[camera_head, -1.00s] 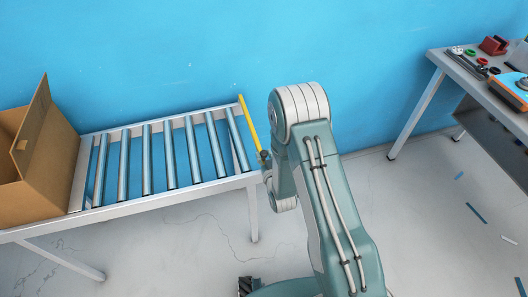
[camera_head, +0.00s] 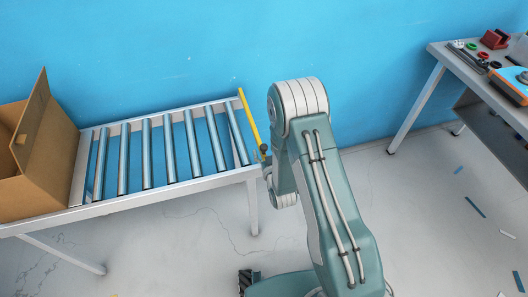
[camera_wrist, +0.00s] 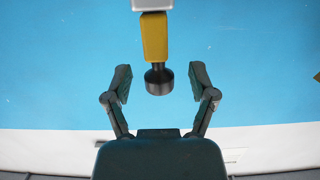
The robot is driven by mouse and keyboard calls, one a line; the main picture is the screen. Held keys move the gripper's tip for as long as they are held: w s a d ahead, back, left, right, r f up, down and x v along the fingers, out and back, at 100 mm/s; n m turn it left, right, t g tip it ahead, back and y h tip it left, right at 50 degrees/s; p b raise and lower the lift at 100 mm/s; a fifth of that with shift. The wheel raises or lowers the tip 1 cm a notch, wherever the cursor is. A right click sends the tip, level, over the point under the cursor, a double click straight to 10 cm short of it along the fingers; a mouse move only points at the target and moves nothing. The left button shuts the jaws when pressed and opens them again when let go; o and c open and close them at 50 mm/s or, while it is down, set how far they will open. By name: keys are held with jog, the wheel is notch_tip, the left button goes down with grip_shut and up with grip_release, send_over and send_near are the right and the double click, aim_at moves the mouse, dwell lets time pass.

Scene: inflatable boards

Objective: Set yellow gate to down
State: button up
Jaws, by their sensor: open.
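The yellow gate (camera_head: 249,117) is a narrow bar across the right end of the roller conveyor (camera_head: 130,203). A dark round knob (camera_head: 263,149) is at its near end. In the wrist view the gate's yellow end (camera_wrist: 154,38) hangs from the top, with the dark knob (camera_wrist: 158,80) below it. My gripper (camera_wrist: 160,80) is open, with one finger on each side of the knob and a gap between each finger and the knob. In the head view my arm hides the gripper.
An open cardboard box (camera_head: 45,150) sits at the conveyor's left end. A workbench (camera_head: 470,75) with small items stands at the right. A blue wall (camera_head: 190,45) rises behind the conveyor. The floor between conveyor and workbench is mostly clear, with a few blue scraps.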

jog(key=v, duration=1.1)
jog(key=shift+s, duration=0.4)
jog(key=shift+w, duration=0.1)
jog(key=w+d+r+m+g+h, duration=0.1)
jog(key=w+d+r+g, duration=0.1)
jog(key=r, duration=0.7)
jog(key=w+d+r+g+h, duration=0.1)
jog(key=d+r+g, duration=0.15)
jog(key=r, duration=0.65)
jog(key=s+d+r+g, duration=0.1)
jog(key=s+r+g, duration=0.1)
jog(key=s+r, duration=0.5)
jog(key=s+d+r+m+g+h, duration=0.1)
jog(key=s+r, duration=0.6)
jog(key=s, duration=0.7)
jog(key=d+g, duration=0.1)
jog(key=g, duration=0.1)
jog(key=shift+s+g, duration=0.3)
jog(key=shift+g, duration=0.05)
jog(key=shift+r, duration=0.1)
